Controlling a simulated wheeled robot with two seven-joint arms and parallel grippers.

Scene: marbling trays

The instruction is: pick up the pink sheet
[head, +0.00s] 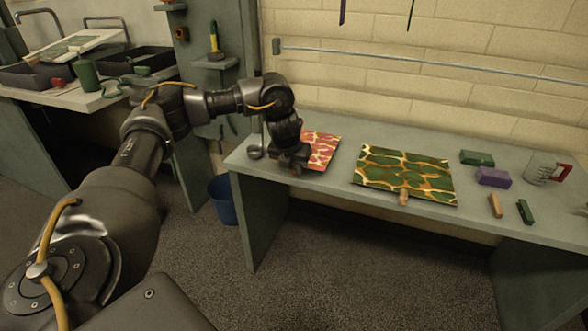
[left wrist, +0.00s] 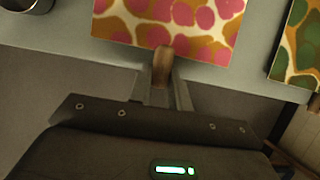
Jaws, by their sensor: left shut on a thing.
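The pink sheet (head: 321,151), with pink, cream and ochre blotches, is at the left end of the grey bench, partly hidden behind my gripper in the head view. In the left wrist view, the pink sheet (left wrist: 190,15) has a wooden tab (left wrist: 162,66) at its near edge. My left gripper (head: 293,168) is at the sheet's near left side; in the left wrist view its fingers (left wrist: 163,88) are shut around the wooden tab. The sheet looks flat; I cannot tell whether it is clear of the bench. My right gripper is out of view.
A green and orange sheet (head: 405,176) with a wooden tab lies to the right on the bench (head: 340,183). Coloured blocks (head: 493,177) and a clear jug (head: 542,169) stand farther right. A blue bucket (head: 222,200) is below.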

